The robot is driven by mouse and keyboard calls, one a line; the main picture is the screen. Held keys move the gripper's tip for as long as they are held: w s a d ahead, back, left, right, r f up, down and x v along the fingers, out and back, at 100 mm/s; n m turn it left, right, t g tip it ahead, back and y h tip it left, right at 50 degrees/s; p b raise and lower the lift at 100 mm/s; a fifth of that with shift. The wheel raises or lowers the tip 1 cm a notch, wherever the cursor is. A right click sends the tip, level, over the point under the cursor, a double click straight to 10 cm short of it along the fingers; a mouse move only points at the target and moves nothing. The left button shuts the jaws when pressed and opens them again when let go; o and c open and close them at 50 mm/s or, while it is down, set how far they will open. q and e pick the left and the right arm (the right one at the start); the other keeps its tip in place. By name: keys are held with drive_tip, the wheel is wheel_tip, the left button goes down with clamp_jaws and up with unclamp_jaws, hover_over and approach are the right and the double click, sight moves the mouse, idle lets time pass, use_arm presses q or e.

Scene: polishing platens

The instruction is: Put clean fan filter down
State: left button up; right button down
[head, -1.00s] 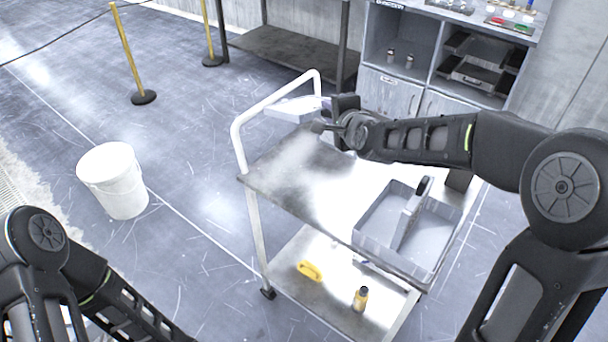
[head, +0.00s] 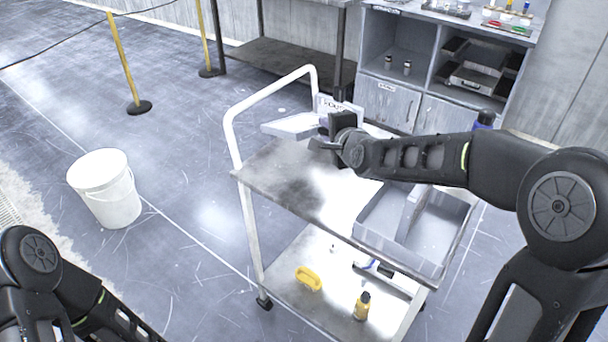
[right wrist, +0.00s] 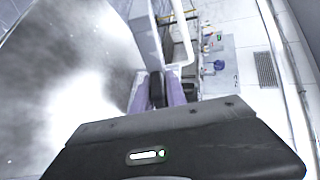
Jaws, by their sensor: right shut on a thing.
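My right gripper (head: 333,138) is above the far left part of the cart's upper shelf (head: 275,180). It is shut on the clean fan filter, a flat pale panel (head: 293,126) that reaches out to the left near the cart's white handle. In the right wrist view, lavender parts, likely the filter (right wrist: 177,92), show on both sides of the dark fingers (right wrist: 157,92). I cannot tell whether the filter touches the shelf. My left arm shows at the lower left of the head view, but its gripper is out of the picture.
A grey divided tray (head: 435,235) stands on the shelf's near right part. A yellow object (head: 308,279) and a small bottle (head: 362,306) are on the lower shelf. A white bucket (head: 106,190) stands on the floor. A cabinet (head: 390,100) stands behind the cart.

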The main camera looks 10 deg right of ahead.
wheel_tip(320, 180, down, 9)
drive_tip(key=b, duration=0.6)
drive_tip(key=shift+b, duration=0.4)
drive_tip(key=shift+f+b, duration=0.55)
drive_tip(key=shift+b, duration=0.25)
drive_tip(key=c, duration=1.5)
unclamp_jaws()
